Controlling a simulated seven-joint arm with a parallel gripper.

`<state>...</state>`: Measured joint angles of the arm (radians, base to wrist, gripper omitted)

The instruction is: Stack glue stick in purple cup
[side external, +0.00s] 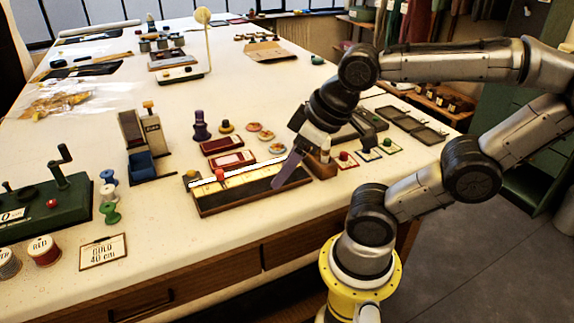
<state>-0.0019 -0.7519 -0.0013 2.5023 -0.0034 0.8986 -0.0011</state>
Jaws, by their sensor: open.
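A dark purple, stepped object (201,127) stands upright on the table left of centre; I cannot tell from here whether it is the purple cup. A cream upright piece with an orange top and a dark label (151,128) stands farther left, behind a small blue box; it may be the glue stick, but the label is too small to read surely. My gripper (297,174) points down over the right part of the long dark tray, right of the purple object and apart from it. It is open, and I see nothing held in it. Its fingertips are partly unclear against the tray.
The long dark wooden tray (217,203) lies under my gripper. Red-framed boxes (229,161) and small round pieces (267,136) lie behind it. A green crank machine (58,207) and thread spools (43,250) are at left.

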